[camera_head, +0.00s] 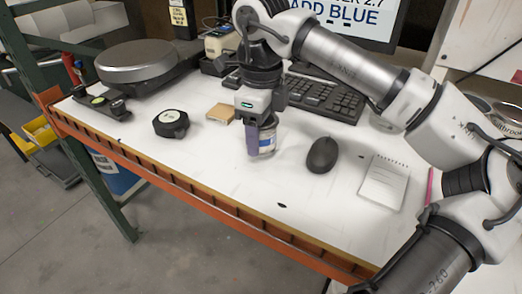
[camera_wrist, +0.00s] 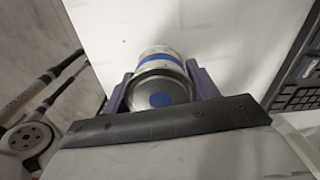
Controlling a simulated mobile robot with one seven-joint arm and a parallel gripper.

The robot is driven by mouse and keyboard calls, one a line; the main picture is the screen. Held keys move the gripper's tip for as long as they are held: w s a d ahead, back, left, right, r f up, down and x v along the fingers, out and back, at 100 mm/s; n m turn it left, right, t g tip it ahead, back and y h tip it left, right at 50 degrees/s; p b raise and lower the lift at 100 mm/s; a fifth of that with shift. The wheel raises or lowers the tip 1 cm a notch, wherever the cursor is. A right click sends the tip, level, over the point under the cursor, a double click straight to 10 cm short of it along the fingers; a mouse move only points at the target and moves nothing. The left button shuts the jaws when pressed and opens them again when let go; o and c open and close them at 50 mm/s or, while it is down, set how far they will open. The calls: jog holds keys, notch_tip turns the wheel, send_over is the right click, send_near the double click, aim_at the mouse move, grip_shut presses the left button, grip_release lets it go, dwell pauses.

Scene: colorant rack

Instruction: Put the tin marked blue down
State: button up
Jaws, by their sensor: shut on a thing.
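The tin marked blue (camera_head: 267,141) is a small silver and white can with a blue band. In the wrist view its lid faces the camera, with a blue dot on the tin (camera_wrist: 160,92). My gripper (camera_head: 258,142) is shut on it, with a purple finger at each side, also in the wrist view (camera_wrist: 158,90). The tin is upright or nearly so over the white tabletop (camera_head: 230,170). I cannot tell whether its base touches the table. The gripper hides part of the tin's side.
A black mouse (camera_head: 322,155) and a notepad (camera_head: 384,183) lie to the right. A tape measure (camera_head: 171,123) and a tan block (camera_head: 220,113) lie to the left. A keyboard (camera_head: 325,97) is behind. A round-plate scale (camera_head: 136,61) stands back left.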

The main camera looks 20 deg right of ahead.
aim_at(261, 143)
jog(key=shift+f+b, duration=0.65)
jog(key=shift+f, duration=0.95)
jog(key=shift+f, duration=0.2)
jog(key=o, duration=1.1)
jog(key=shift+c, duration=0.2)
jog(key=shift+r, duration=0.2)
notch_tip(261, 143, up, 12)
jog(key=shift+r, duration=0.1)
jog(key=shift+s, duration=0.1)
